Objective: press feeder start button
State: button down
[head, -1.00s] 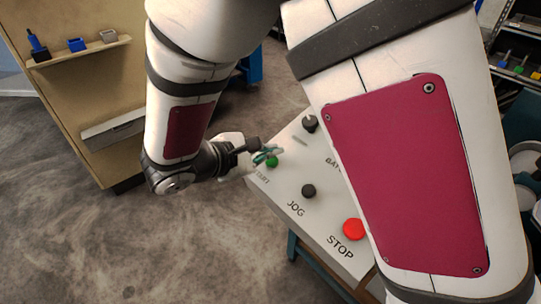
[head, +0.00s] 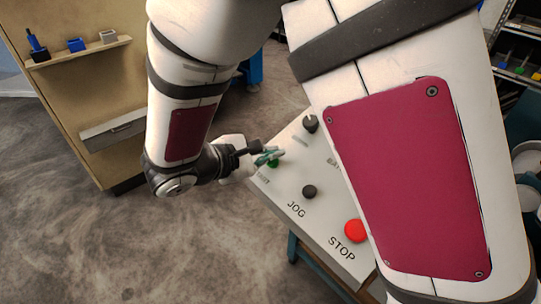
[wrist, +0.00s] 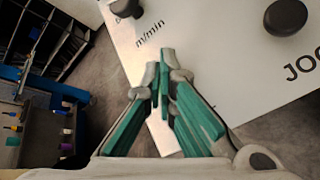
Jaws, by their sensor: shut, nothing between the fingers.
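The green start button (head: 273,164) sits near the left corner of the white control panel (head: 325,214), partly covered by my gripper. My gripper (head: 272,155) is shut and empty, its green fingers at the button. I cannot tell whether the tips touch it. In the wrist view, the shut fingertips (wrist: 163,62) are over the panel and the green button does not show. The label beside the button is partly hidden by my gripper.
A black JOG button (head: 309,191), a red STOP button (head: 355,230) and a black knob (head: 310,123) are on the same panel. My arm hides the panel's right part. A wooden shelf unit (head: 105,90) stands at the left, with open floor between.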

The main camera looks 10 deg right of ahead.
jog(key=shift+w+d+f+b, duration=0.1)
jog(key=shift+d+f+b, duration=0.05)
jog(key=shift+f+b, duration=0.35)
dwell(0.8)
jog(key=shift+r, duration=0.1)
jog(key=shift+a+r+p, duration=0.25)
jog(key=shift+r+p, duration=0.4)
jog(key=shift+r, duration=0.15)
